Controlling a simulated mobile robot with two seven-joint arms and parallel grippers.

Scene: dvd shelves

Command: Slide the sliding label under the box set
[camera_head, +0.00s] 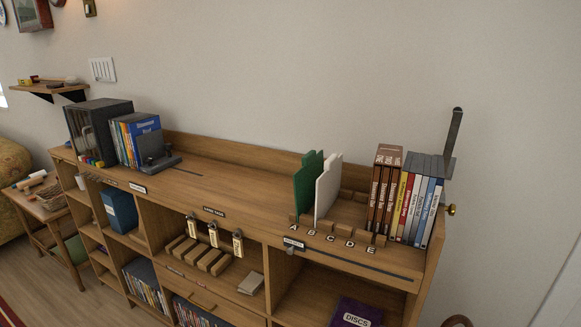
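The sliding label appears to be the small dark label (294,243) with white text on the front edge of the shelf top, below the letter A. It sits at the left end of a dark rail (370,266) that runs right along this edge; a small knob is just under it. The likely box set is the group of matching brown cases (385,187), standing upright behind the letters D and E, right of the label. Neither of my grippers is in view.
Green (307,185) and white dividers (328,187) stand behind letters A to C. The middle of the shelf top (230,178) is clear.

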